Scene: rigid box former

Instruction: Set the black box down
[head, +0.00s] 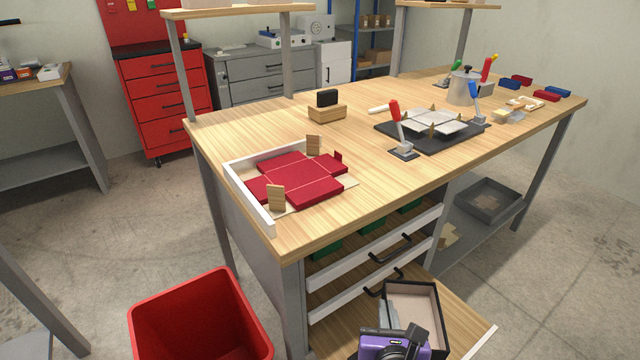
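The black box (438,318) is in the head view at the bottom, right of centre. It is open at the top, with black walls and a pale beige inside. It is over the wooden bottom of an open drawer; whether it touches that bottom cannot be told. My gripper (414,338), purple and black, is at the box's near left side and overlaps its near wall. The fingertips are mostly hidden against the dark wall, so their grip on it does not show clearly.
The open drawer (468,325) has bare wood right of the box. Two drawers with black handles (390,248) are above it. On the bench, a red box blank (298,178) lies by a white corner fence (247,200). A red bin (200,318) stands left.

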